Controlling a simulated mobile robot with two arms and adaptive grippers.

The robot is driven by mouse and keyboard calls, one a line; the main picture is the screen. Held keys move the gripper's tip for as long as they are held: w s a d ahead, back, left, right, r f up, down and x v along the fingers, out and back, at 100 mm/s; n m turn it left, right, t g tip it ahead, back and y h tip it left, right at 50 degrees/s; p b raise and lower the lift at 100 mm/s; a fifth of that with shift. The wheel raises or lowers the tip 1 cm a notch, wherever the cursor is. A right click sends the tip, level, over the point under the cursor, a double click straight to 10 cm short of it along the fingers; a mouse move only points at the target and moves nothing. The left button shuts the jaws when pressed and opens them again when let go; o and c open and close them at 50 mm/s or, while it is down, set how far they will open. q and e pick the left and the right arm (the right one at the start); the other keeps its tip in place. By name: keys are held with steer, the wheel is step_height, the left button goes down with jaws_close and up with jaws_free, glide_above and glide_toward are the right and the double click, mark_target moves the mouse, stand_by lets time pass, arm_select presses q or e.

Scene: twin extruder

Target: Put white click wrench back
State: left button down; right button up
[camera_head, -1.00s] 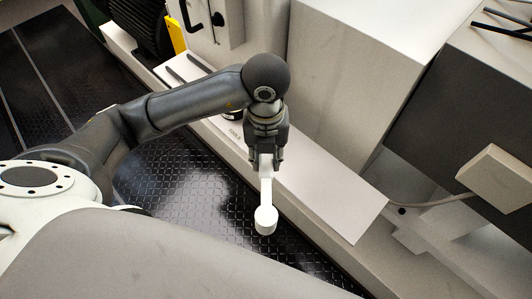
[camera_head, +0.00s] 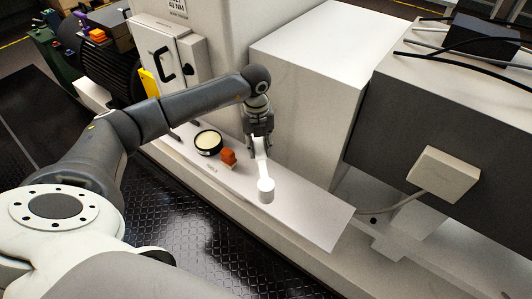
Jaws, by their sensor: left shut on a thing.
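The white click wrench (camera_head: 264,178) has a straight handle and a round head (camera_head: 266,191), which points toward the front. My left gripper (camera_head: 259,145) is shut on its handle end, with the wrench over the white shelf marked "TOOLS" (camera_head: 310,212). I cannot tell whether the wrench head touches the shelf or hangs just above it. My right gripper is not in view.
On the shelf, left of the wrench, are an orange block-like item (camera_head: 228,156) and a black round tin with a cream top (camera_head: 208,142). A large white housing (camera_head: 310,70) stands behind. The shelf's right part is bare.

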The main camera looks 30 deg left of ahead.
arm_select(q)
steer(key=shift+w, duration=0.1)
steer(key=shift+f+b, duration=0.65)
steer(key=shift+f, duration=0.1)
step_height(320, 180, down, 8)
steer(key=b, duration=0.5)
steer(key=shift+r, duration=0.25)
steer(key=shift+f+b, duration=0.5)
steer(key=shift+b, duration=0.1)
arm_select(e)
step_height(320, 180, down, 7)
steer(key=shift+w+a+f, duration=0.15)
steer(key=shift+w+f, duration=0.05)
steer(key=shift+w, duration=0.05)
arm_select(q)
steer(key=shift+f+b, duration=0.5)
steer(key=shift+f, duration=0.2)
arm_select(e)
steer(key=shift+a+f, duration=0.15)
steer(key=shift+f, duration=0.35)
arm_select(q)
steer(key=c, duration=1.1)
jaws_free()
steer(key=shift+o, duration=0.2)
steer(key=r, duration=1.2)
steer(key=shift+s+a, duration=0.1)
steer(key=shift+s, duration=0.1)
